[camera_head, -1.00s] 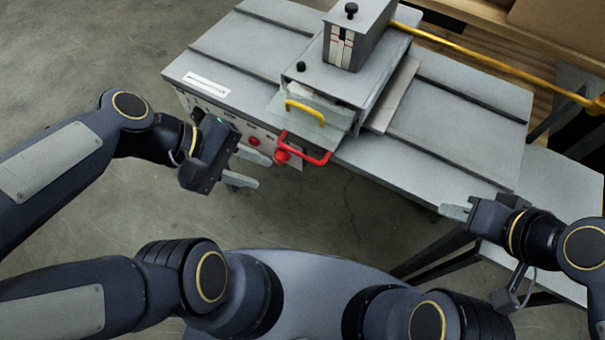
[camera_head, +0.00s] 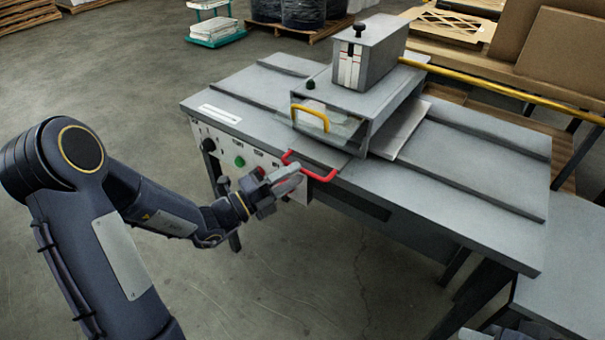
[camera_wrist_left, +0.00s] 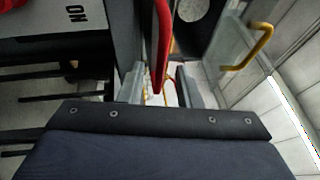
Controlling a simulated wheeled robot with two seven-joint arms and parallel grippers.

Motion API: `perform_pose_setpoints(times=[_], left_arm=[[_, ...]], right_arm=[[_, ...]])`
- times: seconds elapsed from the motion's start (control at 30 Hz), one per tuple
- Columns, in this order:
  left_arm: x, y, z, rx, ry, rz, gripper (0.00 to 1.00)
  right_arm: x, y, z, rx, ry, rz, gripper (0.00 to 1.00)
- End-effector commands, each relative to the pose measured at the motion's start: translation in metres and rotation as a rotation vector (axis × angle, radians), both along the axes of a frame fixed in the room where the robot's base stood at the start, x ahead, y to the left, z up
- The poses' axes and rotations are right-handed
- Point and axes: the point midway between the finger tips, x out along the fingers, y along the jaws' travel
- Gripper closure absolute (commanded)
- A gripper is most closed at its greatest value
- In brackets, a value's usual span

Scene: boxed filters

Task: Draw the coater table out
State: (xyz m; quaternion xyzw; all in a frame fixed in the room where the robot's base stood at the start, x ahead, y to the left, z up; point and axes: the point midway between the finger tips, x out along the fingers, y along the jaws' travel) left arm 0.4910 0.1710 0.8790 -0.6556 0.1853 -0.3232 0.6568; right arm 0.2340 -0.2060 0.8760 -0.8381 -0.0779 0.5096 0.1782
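The coater (camera_head: 365,90) is a grey housing on a long grey bench. Its table is the flat plate (camera_head: 318,153) at the housing's front, with a red loop handle (camera_head: 322,176) at the bench's front edge. My left gripper (camera_head: 296,178) is at that handle, in front of the button panel. In the left wrist view its fingers (camera_wrist_left: 160,88) are apart, with the red handle (camera_wrist_left: 162,45) showing between them; contact cannot be made out. Only a sliver of what seems my right gripper (camera_head: 478,334) shows at the bottom edge.
A yellow handle (camera_head: 312,117) sits on the housing's front cover, above the red one. The panel has a green button (camera_head: 239,161) and a black knob (camera_head: 208,145). A grey side table (camera_head: 565,260) stands at the right. The floor before the bench is clear.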

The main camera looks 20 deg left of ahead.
Motion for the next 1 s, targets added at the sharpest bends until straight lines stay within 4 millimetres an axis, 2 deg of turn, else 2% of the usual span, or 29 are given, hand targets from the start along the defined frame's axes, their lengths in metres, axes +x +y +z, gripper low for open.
perform_pose_setpoints(times=[0.2, 0.53, 0.57, 0.8, 1.0], left_arm=[[0.019, -0.019, 0.005, 0.001, -0.002, -0.003, 0.69], [0.023, -0.022, 0.006, 0.002, -0.001, -0.001, 0.69], [0.023, -0.022, 0.006, 0.002, -0.001, -0.001, 0.7], [0.023, -0.022, 0.006, 0.003, -0.002, -0.001, 1.0], [0.022, -0.022, 0.006, 0.003, -0.001, -0.001, 1.0]], right_arm=[[0.0, 0.0, -0.001, 0.0, 0.0, 0.0, 0.69], [0.0, 0.0, -0.001, 0.0, 0.0, 0.0, 0.69], [0.0, 0.0, -0.001, 0.0, 0.0, 0.0, 0.69], [0.0, 0.0, -0.001, 0.0, 0.0, 0.0, 0.69], [0.0, 0.0, -0.001, 0.0, 0.0, 0.0, 0.69]])
